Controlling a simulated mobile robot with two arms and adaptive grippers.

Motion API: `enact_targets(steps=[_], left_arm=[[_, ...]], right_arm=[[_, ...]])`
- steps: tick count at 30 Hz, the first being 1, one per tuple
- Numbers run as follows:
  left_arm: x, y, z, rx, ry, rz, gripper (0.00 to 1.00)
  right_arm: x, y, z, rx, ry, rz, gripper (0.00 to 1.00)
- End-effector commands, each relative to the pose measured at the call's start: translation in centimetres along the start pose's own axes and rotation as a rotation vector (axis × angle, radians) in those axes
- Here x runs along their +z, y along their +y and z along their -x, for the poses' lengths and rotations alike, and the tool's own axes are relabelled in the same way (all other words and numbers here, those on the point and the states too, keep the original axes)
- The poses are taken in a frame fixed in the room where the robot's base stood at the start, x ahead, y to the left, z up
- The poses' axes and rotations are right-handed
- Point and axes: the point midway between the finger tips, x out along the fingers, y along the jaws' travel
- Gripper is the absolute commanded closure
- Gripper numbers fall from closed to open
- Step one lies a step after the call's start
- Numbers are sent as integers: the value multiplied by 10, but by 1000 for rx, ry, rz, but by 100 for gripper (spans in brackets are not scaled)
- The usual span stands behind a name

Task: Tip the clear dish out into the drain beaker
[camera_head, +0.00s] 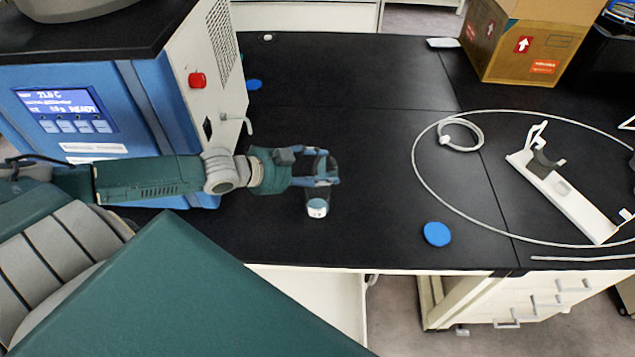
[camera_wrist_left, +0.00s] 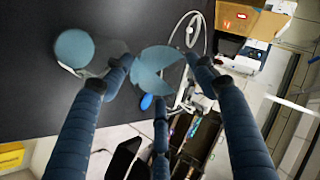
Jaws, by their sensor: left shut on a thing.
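My left gripper (camera_head: 328,178) is over the black bench and shut on the clear dish (camera_head: 320,168). In the left wrist view the dish (camera_wrist_left: 158,72) shows between the fingers (camera_wrist_left: 160,75), with a pale teal surface in it. A small pale round vessel (camera_head: 317,208), which looks like the drain beaker, is just in front of the gripper. The left wrist view shows its teal round top and white edge (camera_wrist_left: 74,50) beside the fingers, apart from the dish. I cannot tell how far the dish is tilted. My right gripper is not in view.
The blue and white freeze dryer (camera_head: 150,110) stands at the left, with a red knob (camera_head: 197,79). A blue disc (camera_head: 437,234) lies near the front edge. A white stand (camera_head: 565,190) and a looped tube (camera_head: 416,165) are at the right. A cardboard box (camera_head: 515,45) stands behind.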

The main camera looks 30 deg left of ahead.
Motion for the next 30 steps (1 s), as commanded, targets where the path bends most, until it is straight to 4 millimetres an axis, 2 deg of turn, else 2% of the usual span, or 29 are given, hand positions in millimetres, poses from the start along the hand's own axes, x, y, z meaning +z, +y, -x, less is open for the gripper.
enact_targets(steps=[30], left_arm=[[1,1,2,-50,41,1,68]], right_arm=[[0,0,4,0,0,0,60]])
